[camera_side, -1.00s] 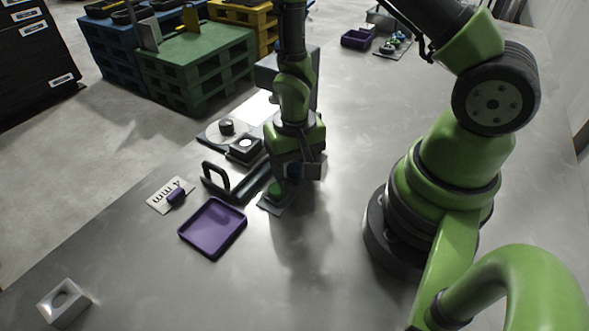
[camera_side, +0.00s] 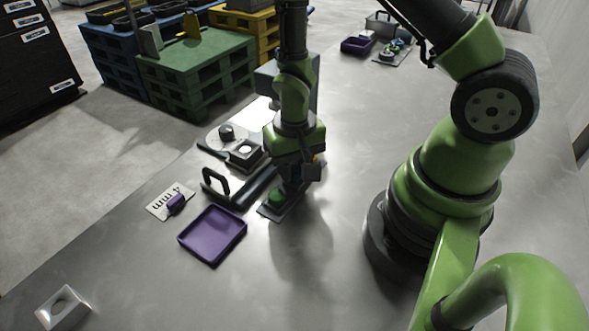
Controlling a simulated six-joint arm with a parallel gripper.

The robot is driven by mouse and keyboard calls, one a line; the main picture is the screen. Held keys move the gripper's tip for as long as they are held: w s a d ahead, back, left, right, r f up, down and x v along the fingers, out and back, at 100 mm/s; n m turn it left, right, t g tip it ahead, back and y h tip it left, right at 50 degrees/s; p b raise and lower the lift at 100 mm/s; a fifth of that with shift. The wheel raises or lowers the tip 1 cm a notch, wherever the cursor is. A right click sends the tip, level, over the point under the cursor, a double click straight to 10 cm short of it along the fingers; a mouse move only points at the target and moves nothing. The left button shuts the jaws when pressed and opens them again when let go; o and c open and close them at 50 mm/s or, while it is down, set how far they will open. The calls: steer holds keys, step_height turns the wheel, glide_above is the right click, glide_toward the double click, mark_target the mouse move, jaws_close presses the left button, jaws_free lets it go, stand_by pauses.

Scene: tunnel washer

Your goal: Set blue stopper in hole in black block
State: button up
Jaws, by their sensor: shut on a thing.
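My gripper (camera_side: 294,181) points down over a small dark plate (camera_side: 268,211), right of the middle row of objects. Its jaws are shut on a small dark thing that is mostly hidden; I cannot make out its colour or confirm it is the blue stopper. A green round piece (camera_side: 277,196) sits on the dark plate just left of the jaws. A black block (camera_side: 233,160) with a pale round opening in its top stands to the left of my gripper, apart from it.
A black handle (camera_side: 214,181) stands between the block and the purple tray (camera_side: 212,236). A pale block with a hole (camera_side: 62,308) is at front left. Several coloured pieces (camera_side: 392,50) sit far back. The table's front middle is clear.

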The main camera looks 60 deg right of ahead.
step_height(320, 180, up, 8)
steer(key=shift+f, duration=0.1)
steer(key=shift+w+r, duration=0.2)
steer(key=shift+r, duration=0.15)
steer(key=w+a+r+n, duration=0.2)
steer(key=w+n, duration=0.4)
steer(key=w, duration=0.4)
glide_above(245, 150)
steer(key=shift+f, duration=2.05)
steer(key=shift+s+f, duration=0.1)
steer(key=shift+f, duration=0.45)
steer(key=shift+f, duration=0.55)
